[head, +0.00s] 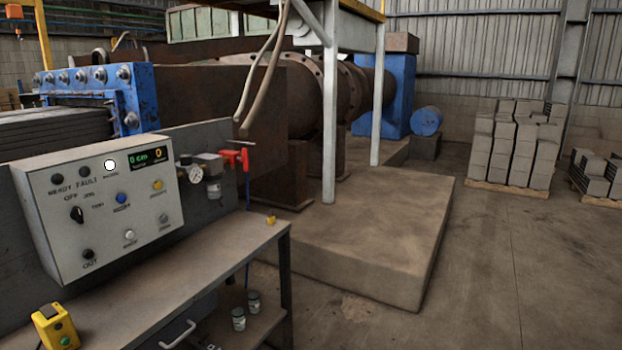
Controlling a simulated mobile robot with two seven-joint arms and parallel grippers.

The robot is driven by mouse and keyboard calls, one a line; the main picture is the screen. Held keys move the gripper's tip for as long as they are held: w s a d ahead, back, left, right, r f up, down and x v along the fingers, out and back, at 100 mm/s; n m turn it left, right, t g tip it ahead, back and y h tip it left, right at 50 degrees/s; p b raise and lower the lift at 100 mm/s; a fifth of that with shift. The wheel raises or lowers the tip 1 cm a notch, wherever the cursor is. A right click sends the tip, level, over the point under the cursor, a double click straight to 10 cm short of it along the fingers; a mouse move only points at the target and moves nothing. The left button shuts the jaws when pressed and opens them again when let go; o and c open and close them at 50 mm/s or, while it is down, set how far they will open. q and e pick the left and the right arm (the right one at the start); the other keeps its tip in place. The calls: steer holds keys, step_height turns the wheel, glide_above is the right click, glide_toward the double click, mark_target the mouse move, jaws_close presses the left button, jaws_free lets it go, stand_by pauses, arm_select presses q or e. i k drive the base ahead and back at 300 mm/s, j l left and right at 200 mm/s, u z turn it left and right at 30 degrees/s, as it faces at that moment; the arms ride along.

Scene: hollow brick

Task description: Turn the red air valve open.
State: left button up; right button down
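The red air valve (236,158) is in the head view, left of the middle, beside the control panel and behind the bench. It has a red T-shaped handle, with one part lying roughly level and one part pointing down. Next to it on the left are a round pressure gauge (195,174) and a grey regulator (210,162) with a clear bowl below. A thin blue hose runs down from the valve. Nothing touches the valve. Neither of my grippers is in the head view.
A grey control panel (105,200) with buttons stands on the metal bench (150,300). A yellow button box (55,328) is at the bench's front left. A white post (329,120) rises from the concrete plinth (370,235). Floor at right is clear before the block pallets (515,150).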

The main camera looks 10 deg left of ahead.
mark_target(244, 159)
steer(key=i+l+z, duration=0.1)
steer(key=i+z, duration=0.2)
steer(key=i, duration=1.25)
steer(key=i+l+u, duration=0.1)
steer(key=i+u, duration=0.2)
steer(key=i+l+u, duration=0.2)
steer(key=i+u, duration=0.15)
steer(key=i, duration=0.15)
steer(key=i+l+u, duration=0.3)
